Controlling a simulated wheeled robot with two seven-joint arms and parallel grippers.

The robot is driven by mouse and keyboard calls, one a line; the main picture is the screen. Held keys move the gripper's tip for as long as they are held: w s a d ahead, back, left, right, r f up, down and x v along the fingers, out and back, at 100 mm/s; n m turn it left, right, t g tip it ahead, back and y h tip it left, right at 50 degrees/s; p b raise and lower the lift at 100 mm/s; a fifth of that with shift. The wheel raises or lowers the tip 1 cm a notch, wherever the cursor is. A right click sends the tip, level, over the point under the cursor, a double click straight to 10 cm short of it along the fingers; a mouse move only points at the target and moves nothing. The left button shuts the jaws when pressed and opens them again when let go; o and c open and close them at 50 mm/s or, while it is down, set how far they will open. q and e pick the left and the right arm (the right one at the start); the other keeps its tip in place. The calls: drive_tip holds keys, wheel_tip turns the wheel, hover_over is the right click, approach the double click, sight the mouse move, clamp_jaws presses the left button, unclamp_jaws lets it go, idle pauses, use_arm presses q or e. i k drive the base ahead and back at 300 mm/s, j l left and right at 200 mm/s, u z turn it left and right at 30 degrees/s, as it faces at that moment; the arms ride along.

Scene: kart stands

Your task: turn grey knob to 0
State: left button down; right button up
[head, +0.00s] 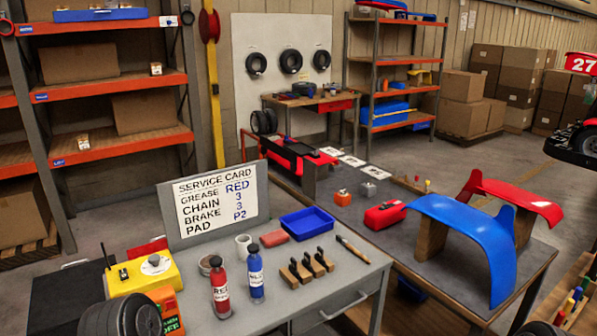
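A pale grey round knob (155,264) sits on top of a yellow box (142,275) at the left end of the grey workbench. A short black antenna-like part stands on the box to the left of the knob. The knob's markings and setting are too small to read. Neither of my grippers is in view, and nothing touches the knob.
Red (220,287) and blue (256,274) bottles stand right of the yellow box. An orange device (168,310) and a black tyre (120,318) are in front of it. A blue tray (306,223) and dark-handled blocks lie further right. Space above the knob is clear.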

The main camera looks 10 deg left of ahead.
sight(154, 259)
drive_tip(key=u, duration=1.25)
